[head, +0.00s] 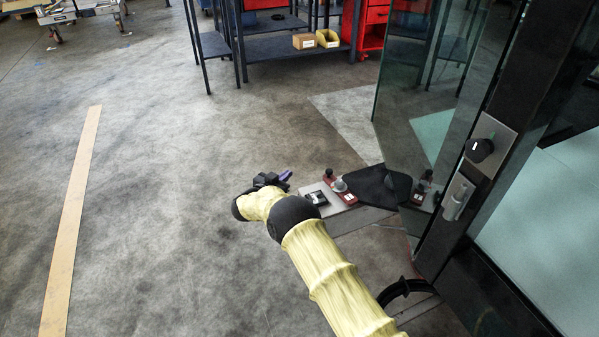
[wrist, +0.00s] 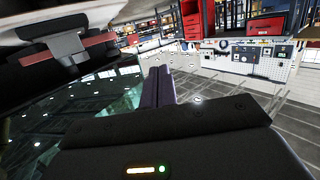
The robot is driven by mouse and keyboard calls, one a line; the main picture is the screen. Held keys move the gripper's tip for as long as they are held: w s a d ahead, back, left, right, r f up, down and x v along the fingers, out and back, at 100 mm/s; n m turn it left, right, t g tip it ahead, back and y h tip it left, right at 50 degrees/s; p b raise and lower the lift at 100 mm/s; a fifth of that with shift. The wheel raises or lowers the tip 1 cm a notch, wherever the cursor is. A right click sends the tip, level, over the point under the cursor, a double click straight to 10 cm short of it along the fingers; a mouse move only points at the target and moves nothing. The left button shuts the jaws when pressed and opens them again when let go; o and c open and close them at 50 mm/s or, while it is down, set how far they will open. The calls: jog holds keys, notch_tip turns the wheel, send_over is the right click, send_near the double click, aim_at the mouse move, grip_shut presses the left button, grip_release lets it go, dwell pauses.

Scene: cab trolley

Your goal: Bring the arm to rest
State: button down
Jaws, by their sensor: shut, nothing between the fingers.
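My arm, in a yellow sleeve with black joints, reaches forward from the lower right of the head view. My gripper (head: 285,176) is at its end, over the open floor, just left of the small grey panel. In the wrist view my gripper (wrist: 158,85) shows as two purple fingers pressed together. They are shut with nothing between them. The fingers appear clear of the panel, though the exact gap cannot be told.
A grey panel (head: 331,208) with small dark and red fittings lies right of my gripper, beside a glass pane (head: 412,100) and a dark door frame (head: 500,130).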

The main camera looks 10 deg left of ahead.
jog(key=shift+s+a+r, duration=0.1)
jog(key=shift+s+a, duration=0.15)
jog(key=shift+a, duration=0.1)
jog(key=w+d+r+n+y+p, duration=0.1)
jog(key=d+r+y+p, duration=0.15)
jog(key=r+p, duration=0.45)
jog(key=w+d+r+n+y+p, duration=0.1)
jog(key=d+r+y+p, duration=0.15)
jog(key=r, duration=0.75)
jog(key=w+d+r+n+y+p, duration=0.1)
jog(key=w+d+r+n+p, duration=0.2)
jog(key=r, duration=0.6)
jog(key=s+d+r+g+y+p, duration=0.2)
jog(key=s+d+r+g+p, duration=0.2)
jog(key=s+d+r+p, duration=0.8)
jog(key=s+d+r+g+p, duration=0.2)
jog(key=s+d+r+p, duration=0.2)
jog(key=s, duration=0.5)
jog(key=s+d+r+g+h+p, duration=0.1)
jog(key=s+d+r+g+p, duration=0.2)
jog(key=s+d, duration=0.4)
jog(key=s+d+r+g+h+p, duration=0.1)
jog(key=s+d+r+g+p, duration=0.2)
jog(key=s, duration=1)
notch_tip(320, 180, up, 4)
jog(key=d+p, duration=0.2)
jog(key=p, duration=0.1)
jog(key=shift+s+d+m, duration=0.15)
jog(key=shift+d+m, duration=0.05)
jog(key=shift+m, duration=0.2)
